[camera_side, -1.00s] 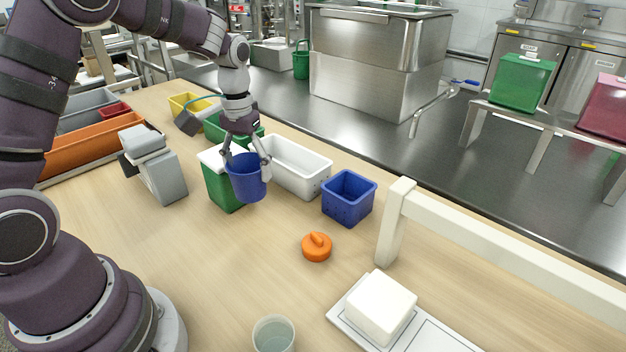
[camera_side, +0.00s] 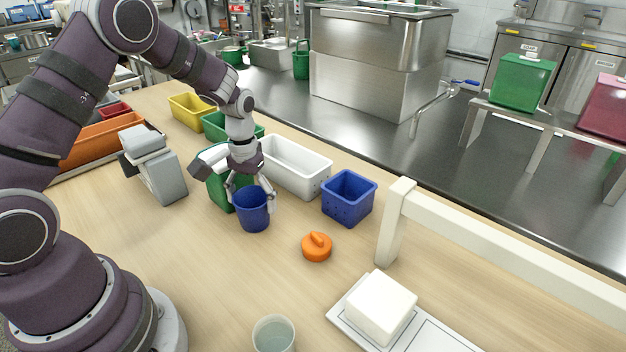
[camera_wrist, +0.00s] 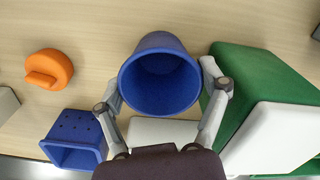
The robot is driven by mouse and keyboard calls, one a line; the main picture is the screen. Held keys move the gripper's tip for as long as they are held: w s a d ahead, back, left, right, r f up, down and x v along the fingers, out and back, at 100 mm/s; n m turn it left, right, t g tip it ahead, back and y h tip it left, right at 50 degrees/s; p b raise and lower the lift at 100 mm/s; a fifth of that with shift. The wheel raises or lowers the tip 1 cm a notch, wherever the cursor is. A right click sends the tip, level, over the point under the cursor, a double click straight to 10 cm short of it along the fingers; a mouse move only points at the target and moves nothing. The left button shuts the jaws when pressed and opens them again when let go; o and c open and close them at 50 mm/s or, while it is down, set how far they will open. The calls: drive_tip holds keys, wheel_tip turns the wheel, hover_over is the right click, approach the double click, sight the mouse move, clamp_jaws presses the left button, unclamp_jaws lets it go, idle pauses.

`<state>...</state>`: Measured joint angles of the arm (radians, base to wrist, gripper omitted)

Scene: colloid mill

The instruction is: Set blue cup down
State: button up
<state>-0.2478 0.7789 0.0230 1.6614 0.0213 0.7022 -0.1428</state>
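The blue cup (camera_side: 253,211) is upright at or just above the wooden table, in front of the green bin; I cannot tell whether its base touches. My gripper (camera_side: 252,197) reaches down around it from above, one finger on each side. In the wrist view, the cup (camera_wrist: 160,82) shows its open, empty-looking mouth. The fingers of my gripper (camera_wrist: 160,95) lie against its left and right sides, so the gripper appears shut on it.
A green bin with a white lid (camera_wrist: 270,138) stands close beside the cup. Nearby are a white bin (camera_side: 290,168), a blue perforated bin (camera_side: 349,198) and an orange lid (camera_side: 317,248). A clear cup (camera_side: 273,335) stands at the front. The table left of the cup's front is bare.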

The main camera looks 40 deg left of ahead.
wheel_tip(320, 180, up, 12)
drive_tip(key=s+d+r+m+t, duration=0.4)
drive_tip(key=s+d, duration=0.3)
drive_tip(key=s, duration=0.4)
drive_tip(key=shift+d+r+t, duration=0.15)
drive_tip(key=shift+r+t, duration=0.55)
drive_tip(key=shift+r, duration=0.2)
drive_tip(key=o, duration=0.4)
drive_tip(key=shift+s+d+f+m, duration=0.1)
drive_tip(key=shift+s+f+m, duration=0.05)
drive_tip(key=shift+s+m, duration=0.15)
drive_tip(key=shift+w, duration=0.1)
